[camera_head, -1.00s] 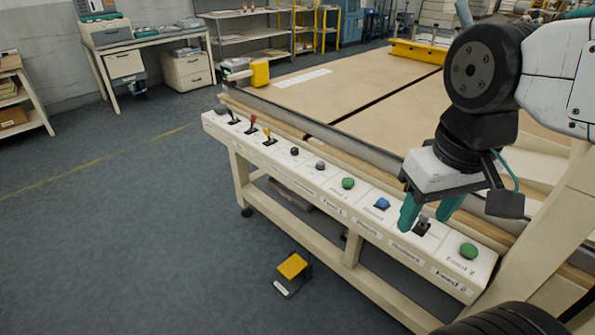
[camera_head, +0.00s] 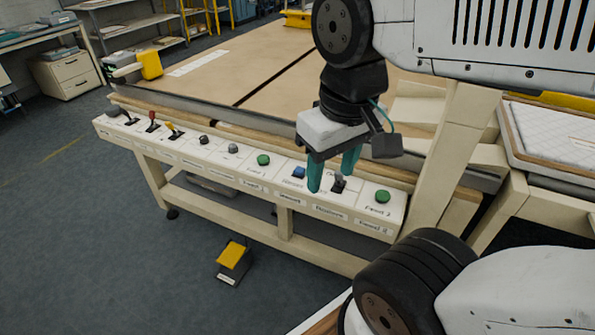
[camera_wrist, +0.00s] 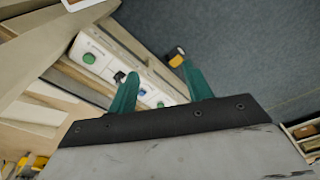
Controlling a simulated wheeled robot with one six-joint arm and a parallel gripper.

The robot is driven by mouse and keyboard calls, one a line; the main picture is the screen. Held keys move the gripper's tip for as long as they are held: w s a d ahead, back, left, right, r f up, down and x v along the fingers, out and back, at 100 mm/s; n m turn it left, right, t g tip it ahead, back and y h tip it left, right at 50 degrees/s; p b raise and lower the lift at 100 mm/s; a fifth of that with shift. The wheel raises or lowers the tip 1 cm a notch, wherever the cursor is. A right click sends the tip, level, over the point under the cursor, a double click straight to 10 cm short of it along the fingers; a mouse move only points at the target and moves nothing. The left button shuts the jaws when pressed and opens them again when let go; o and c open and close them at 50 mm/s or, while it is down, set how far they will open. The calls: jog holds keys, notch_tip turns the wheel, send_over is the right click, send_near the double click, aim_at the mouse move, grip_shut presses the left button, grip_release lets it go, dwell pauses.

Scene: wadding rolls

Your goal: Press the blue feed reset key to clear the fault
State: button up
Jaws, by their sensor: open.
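The blue feed reset key (camera_head: 299,172) sits on the sloping white control panel (camera_head: 230,166), between a green button (camera_head: 263,160) and a dark toggle switch (camera_head: 338,185). My gripper (camera_head: 333,181) is open and empty, its two teal fingers pointing down over the panel. In the head view the fingers appear just right of the blue key, in front of the toggle; their exact height is unclear.
Another green button (camera_head: 383,196) is at the panel's right end. Red (camera_head: 153,122) and yellow (camera_head: 173,130) levers stand at the left. A yellow foot pedal (camera_head: 232,255) is on the floor. A cream upright (camera_head: 445,150) stands right of the gripper.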

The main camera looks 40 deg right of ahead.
dwell(0.3)
grip_shut()
dwell(1.6)
